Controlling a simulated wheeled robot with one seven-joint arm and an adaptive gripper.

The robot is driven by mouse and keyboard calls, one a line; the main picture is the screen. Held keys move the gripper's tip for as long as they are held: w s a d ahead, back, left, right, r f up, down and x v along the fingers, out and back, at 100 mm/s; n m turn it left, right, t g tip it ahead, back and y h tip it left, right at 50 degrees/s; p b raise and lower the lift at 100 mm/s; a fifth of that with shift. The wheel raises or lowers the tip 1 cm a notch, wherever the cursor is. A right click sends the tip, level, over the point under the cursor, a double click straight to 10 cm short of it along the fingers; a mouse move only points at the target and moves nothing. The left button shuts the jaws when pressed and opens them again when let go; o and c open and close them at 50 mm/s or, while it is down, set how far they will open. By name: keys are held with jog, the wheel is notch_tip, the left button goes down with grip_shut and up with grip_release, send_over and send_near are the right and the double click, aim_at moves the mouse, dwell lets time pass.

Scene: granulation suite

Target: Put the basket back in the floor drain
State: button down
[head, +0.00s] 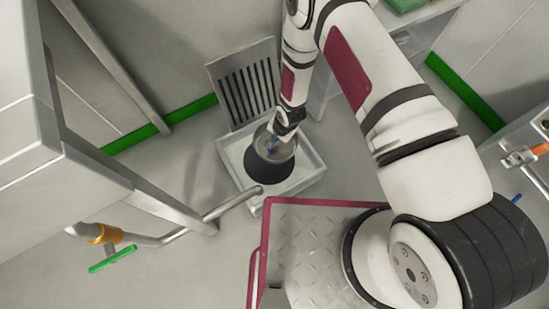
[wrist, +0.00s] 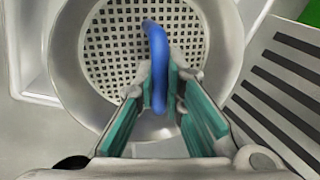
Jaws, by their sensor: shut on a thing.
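The basket (head: 276,148) is a round grey metal cup with a perforated floor (wrist: 110,45) and a blue handle. My gripper (head: 278,135) is over it, with teal-lined fingers (wrist: 160,105) shut on the blue handle (wrist: 157,60). The floor drain is a pale square basin (head: 310,172) with a dark round area (head: 268,170) in its middle. The basket overlaps the upper part of this dark area in the head view. I cannot tell how far it is above or inside the opening. Its underside is hidden.
A slotted grate (head: 243,85) leans against the wall behind the drain; its slots also show in the wrist view (wrist: 275,85). A metal pipe (head: 232,205) ends at the drain's front-left edge. A steel cabinet (head: 90,180) stands left. A maroon-edged plate (head: 310,235) is in front.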

aim_at(275, 151)
jog(key=shift+s+a+f, duration=0.15)
jog(key=shift+f, duration=0.35)
jog(key=b+x, duration=0.1)
jog(key=x, duration=0.2)
jog(key=d+b+x, duration=0.1)
jog(key=b+x, duration=0.1)
jog(key=x, duration=0.1)
jog(key=s+b+x, duration=0.1)
jog(key=x, duration=0.2)
jog(key=shift+d+f, duration=0.35)
jog(key=shift+s+f+b, duration=0.1)
jog(key=shift+f+b, duration=0.05)
jog(key=shift+b, duration=0.15)
jog(key=c, duration=1.9)
grip_release()
jog(key=shift+o, duration=1.1)
jog(key=p+v, duration=0.5)
jog(key=v, duration=0.7)
jog(key=shift+a, duration=0.1)
